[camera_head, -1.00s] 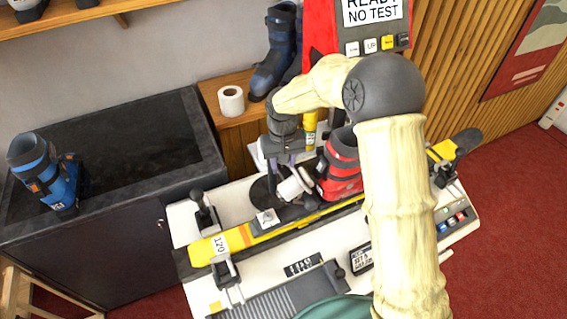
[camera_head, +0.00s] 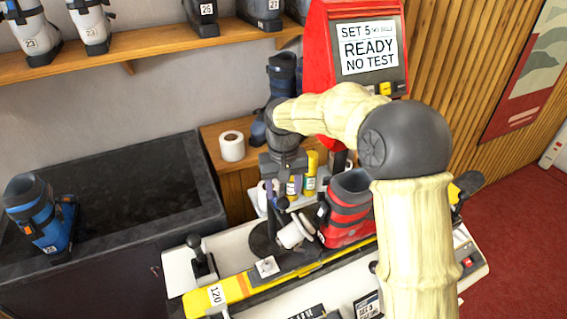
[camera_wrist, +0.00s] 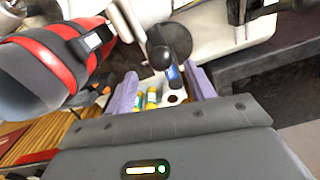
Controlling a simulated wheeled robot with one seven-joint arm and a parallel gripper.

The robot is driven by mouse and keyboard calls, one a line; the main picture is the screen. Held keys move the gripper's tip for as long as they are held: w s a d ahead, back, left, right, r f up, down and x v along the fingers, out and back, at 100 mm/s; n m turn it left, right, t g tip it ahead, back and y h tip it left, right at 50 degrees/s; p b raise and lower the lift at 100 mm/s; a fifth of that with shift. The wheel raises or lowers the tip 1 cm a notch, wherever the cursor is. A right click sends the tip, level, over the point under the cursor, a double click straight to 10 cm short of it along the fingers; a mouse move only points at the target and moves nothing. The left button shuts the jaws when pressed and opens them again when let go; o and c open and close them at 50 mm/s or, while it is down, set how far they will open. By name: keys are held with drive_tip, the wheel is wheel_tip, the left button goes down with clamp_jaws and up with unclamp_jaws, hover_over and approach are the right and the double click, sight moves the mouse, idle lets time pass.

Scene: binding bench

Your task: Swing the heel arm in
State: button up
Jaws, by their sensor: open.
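My gripper (camera_head: 278,200) is open and empty, its purple fingers pointing down above the heel end of the red boot (camera_head: 348,208). In the wrist view my gripper (camera_wrist: 160,88) has its two fingers apart with nothing between them. Below stands a black round disc (camera_head: 264,240) with a white cylindrical part (camera_head: 295,232) beside it, which I take for the heel arm. In the wrist view a black ball knob (camera_wrist: 160,57) with a blue-marked stem shows just beyond the fingertips. The red boot (camera_wrist: 58,62) also shows there. The boot stands over a yellow ski (camera_head: 245,285) on the bench.
A red tester (camera_head: 322,75) with a READY screen stands behind. A toilet roll (camera_head: 232,146) and small yellow bottles (camera_head: 310,172) are near my gripper. A black lever (camera_head: 200,256) rises at the bench's left. A blue boot (camera_head: 40,215) stands on the dark cabinet.

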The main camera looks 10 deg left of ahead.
wheel_tip(320, 180, up, 9)
drive_tip(key=shift+b, duration=0.35)
drive_tip(key=shift+w, duration=0.1)
idle(0.3)
